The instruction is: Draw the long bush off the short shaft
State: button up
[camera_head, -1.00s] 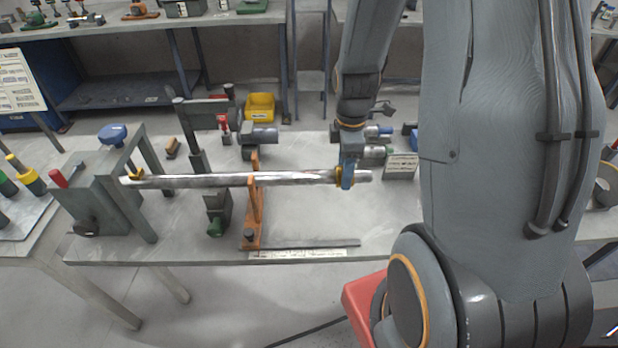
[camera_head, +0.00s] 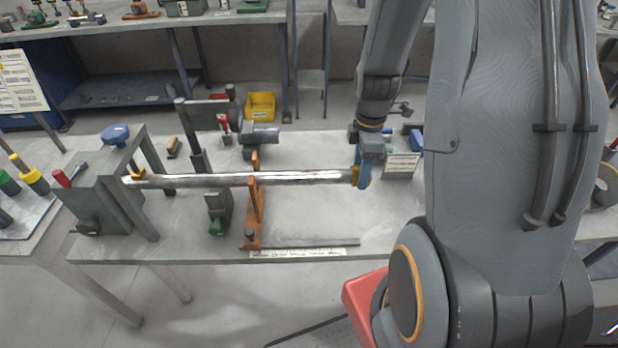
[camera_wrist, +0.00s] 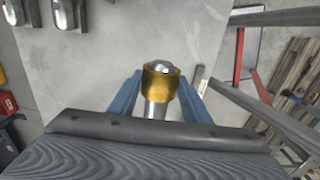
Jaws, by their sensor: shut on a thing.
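A polished steel shaft (camera_head: 210,181) lies level across the bench, from the grey frame at left through an orange stand. A brass bush (camera_head: 355,176) is around its right end; it also shows in the wrist view (camera_wrist: 158,86). There the shaft's rounded tip (camera_wrist: 160,66) shows at the bush's far mouth, and the shaft runs back below it. My gripper (camera_head: 363,175) is shut on the bush, its blue fingers on either side of it (camera_wrist: 158,92). Part of the bush is hidden behind the fingers in the head view.
The orange stand (camera_head: 254,205) and grey frame (camera_head: 108,190) carry the shaft. A dark bar (camera_head: 310,242) lies along the bench's front edge.

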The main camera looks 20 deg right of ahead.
jog(key=s+d+p, duration=0.1)
jog(key=s+d, duration=0.1)
jog(key=d, duration=0.5)
jog(key=shift+s+p, duration=0.15)
jog(key=shift+p, duration=0.15)
dwell(0.8)
